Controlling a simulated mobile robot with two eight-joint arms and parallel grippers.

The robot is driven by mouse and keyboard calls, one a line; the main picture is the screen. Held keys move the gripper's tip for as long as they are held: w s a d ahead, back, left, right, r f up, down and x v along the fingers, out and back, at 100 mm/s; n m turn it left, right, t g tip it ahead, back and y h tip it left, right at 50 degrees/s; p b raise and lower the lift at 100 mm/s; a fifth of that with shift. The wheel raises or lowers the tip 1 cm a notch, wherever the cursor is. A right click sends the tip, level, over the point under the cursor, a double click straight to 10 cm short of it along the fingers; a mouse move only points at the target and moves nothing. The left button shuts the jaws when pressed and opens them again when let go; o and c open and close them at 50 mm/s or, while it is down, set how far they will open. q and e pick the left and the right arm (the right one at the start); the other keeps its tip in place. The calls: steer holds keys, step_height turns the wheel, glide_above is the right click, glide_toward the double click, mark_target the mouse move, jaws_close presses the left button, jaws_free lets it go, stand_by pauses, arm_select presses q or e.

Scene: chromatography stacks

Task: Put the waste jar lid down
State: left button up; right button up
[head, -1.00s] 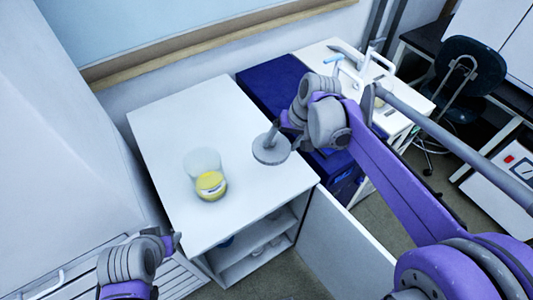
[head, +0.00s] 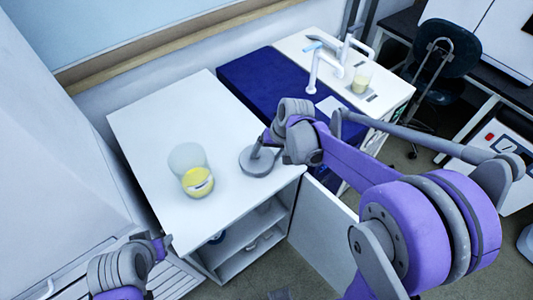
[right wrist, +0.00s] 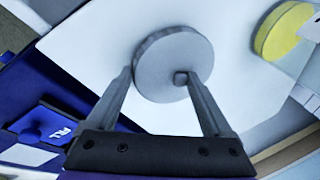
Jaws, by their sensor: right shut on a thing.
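The waste jar lid (head: 258,162) is a grey disc with a short upright knob. It lies level at the right side of the white cabinet top (head: 150,115), at or just above the surface; I cannot tell which. My right gripper (head: 268,141) is shut on its knob from above. In the right wrist view the lid (right wrist: 168,62) shows between the two fingers. The jar (head: 190,168), clear with yellow contents and a label, stands to the left of the lid. My left gripper (head: 160,245) is at the lower left, apart from everything; its opening is unclear.
A dark blue surface (head: 262,85) adjoins the cabinet on the right, with a white sink unit (head: 385,85) and a beaker (head: 361,79) beyond. The cabinet's door (head: 322,225) stands open at the front. The back of the cabinet top is clear.

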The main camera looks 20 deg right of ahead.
steer(key=shift+f, duration=0.1)
steer(key=shift+f, duration=0.3)
steer(key=shift+s+f+b, duration=0.1)
steer(key=shift+f+b, duration=0.1)
steer(key=shift+b, duration=0.25)
steer(key=o, duration=1.1)
steer(key=shift+r, duration=0.1)
steer(key=shift+d+r+p, duration=0.1)
steer(key=shift+r+p, duration=0.45)
steer(key=shift+r, duration=0.4)
steer(key=v, duration=1.1)
steer(key=shift+s+a+f+n+t+h+p, duration=0.15)
steer(key=shift+s+f+n+t+h, duration=0.6)
steer(key=shift+s, duration=1.8)
steer(key=shift+s+a+f+n+t+h+p, duration=0.1)
steer(key=shift+s+a+f+t+h, duration=0.25)
steer(key=shift+s+f, duration=1.6)
steer(key=shift+s+f+n+t+h+p, duration=0.1)
steer(key=shift+s+f+n+t+h, duration=0.4)
steer(key=shift+s, duration=2.7)
